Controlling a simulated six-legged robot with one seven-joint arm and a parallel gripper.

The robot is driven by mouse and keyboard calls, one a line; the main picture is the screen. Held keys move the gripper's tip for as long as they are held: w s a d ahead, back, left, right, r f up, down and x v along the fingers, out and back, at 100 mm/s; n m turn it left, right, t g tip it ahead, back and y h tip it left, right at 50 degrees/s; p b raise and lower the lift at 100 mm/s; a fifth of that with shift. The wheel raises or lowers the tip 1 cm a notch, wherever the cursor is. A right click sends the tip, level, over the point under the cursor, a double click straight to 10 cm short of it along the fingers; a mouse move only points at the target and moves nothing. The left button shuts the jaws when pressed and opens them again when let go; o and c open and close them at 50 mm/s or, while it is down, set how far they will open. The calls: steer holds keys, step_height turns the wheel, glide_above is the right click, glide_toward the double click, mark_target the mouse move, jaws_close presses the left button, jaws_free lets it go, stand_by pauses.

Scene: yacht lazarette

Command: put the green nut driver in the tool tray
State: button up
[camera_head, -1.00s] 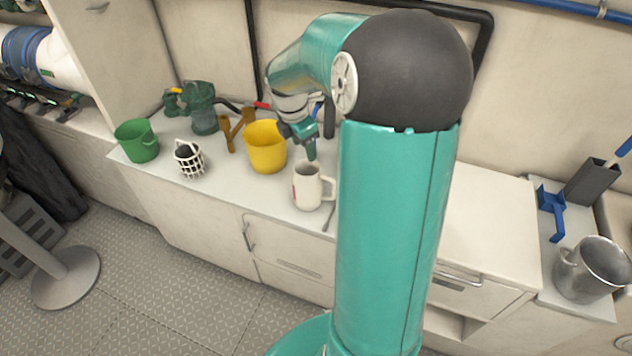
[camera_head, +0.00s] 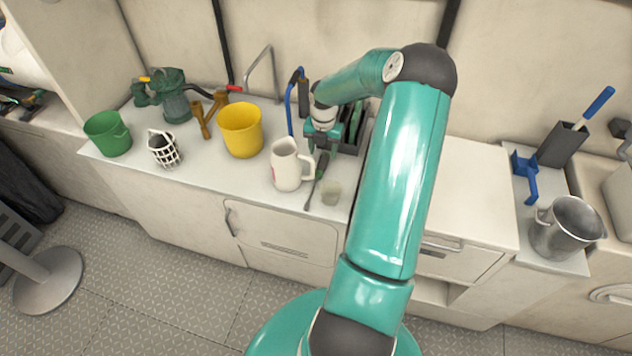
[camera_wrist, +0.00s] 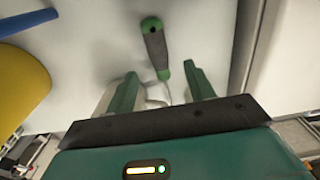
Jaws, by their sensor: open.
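The green nut driver (camera_wrist: 155,45) lies on the white counter in the wrist view. It has a dark grip with green ends, and its thin shaft points down toward the space between my fingers. In the head view it appears as a dark handle with a grey shaft (camera_head: 309,198), just right of the white mug, partly hidden under my gripper. My gripper (camera_head: 322,145) is open and empty above the counter; its two green fingers (camera_wrist: 160,90) are spread in the wrist view. A dark grey box (camera_head: 350,148), apparently the tool tray, stands behind my gripper, largely hidden by my arm.
A yellow bucket (camera_head: 240,134), a white basket (camera_head: 164,150) and a green bucket (camera_head: 107,136) stand to the left. A raised white cabinet (camera_head: 470,190) is at right.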

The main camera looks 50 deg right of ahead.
mark_target(322, 163)
steer(key=f, duration=0.6)
steer(key=shift+w+d+f, duration=0.1)
steer(key=shift+w+f, duration=0.1)
steer(key=shift+f, duration=0.1)
jaws_close()
steer(key=shift+r, duration=0.1)
